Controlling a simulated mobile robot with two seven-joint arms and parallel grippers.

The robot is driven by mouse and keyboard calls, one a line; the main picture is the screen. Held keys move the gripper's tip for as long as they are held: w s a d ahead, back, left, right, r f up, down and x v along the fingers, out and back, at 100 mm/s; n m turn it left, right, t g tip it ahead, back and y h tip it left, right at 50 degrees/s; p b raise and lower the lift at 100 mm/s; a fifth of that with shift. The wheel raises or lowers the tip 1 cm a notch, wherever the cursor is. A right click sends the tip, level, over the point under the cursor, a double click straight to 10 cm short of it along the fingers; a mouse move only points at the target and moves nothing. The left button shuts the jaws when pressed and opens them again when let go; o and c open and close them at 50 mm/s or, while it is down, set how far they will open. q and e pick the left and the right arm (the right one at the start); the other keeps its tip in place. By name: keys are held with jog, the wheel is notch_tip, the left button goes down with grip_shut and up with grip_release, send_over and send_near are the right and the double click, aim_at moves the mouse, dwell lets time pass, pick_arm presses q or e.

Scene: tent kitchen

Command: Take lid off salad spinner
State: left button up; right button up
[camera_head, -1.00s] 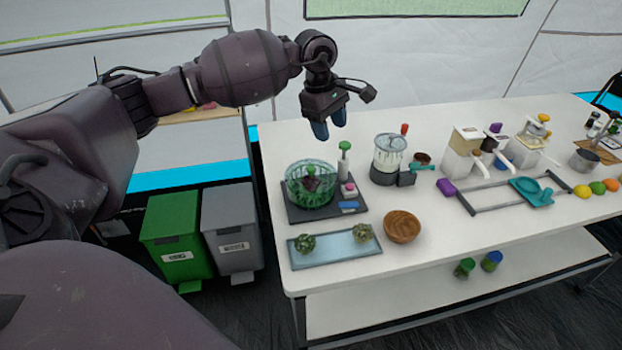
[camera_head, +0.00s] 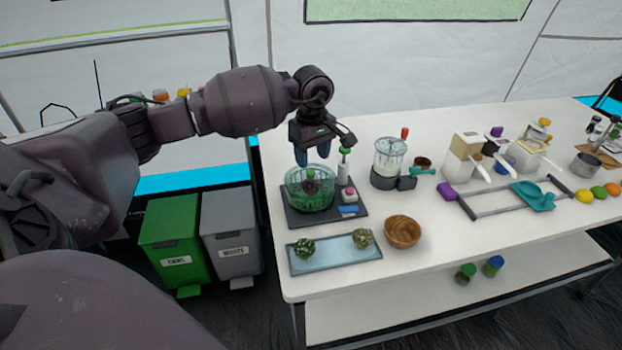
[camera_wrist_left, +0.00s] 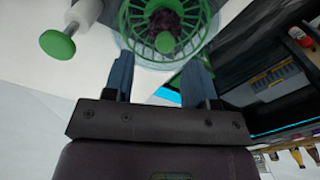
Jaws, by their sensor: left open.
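The salad spinner (camera_head: 310,196) stands on a dark mat at the left of the table. It has a clear bowl and a green slotted basket with dark leaves inside. A green knob (camera_wrist_left: 165,42) sits above the leaves at its middle; a clear lid's outline is hard to make out. My left gripper (camera_head: 313,158) is over the spinner, fingers pointing down, open and empty. In the left wrist view, the fingers (camera_wrist_left: 158,76) are spread apart, with the knob beyond them and roughly between them. My right gripper is not in view.
A white post with a green top (camera_head: 345,152) stands close right of the gripper. The dark mat (camera_head: 292,217) also holds small items. A blue tray (camera_head: 334,262) and wooden bowl (camera_head: 402,231) lie in front. A clear-jar appliance (camera_head: 389,160) stands to the right.

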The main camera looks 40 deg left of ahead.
aim_at(311, 172)
pick_arm(q)
jog(key=f, duration=0.3)
jog(key=shift+s+f, duration=0.35)
jog(key=shift+w+f, duration=0.1)
jog(key=shift+f, duration=0.35)
grip_shut()
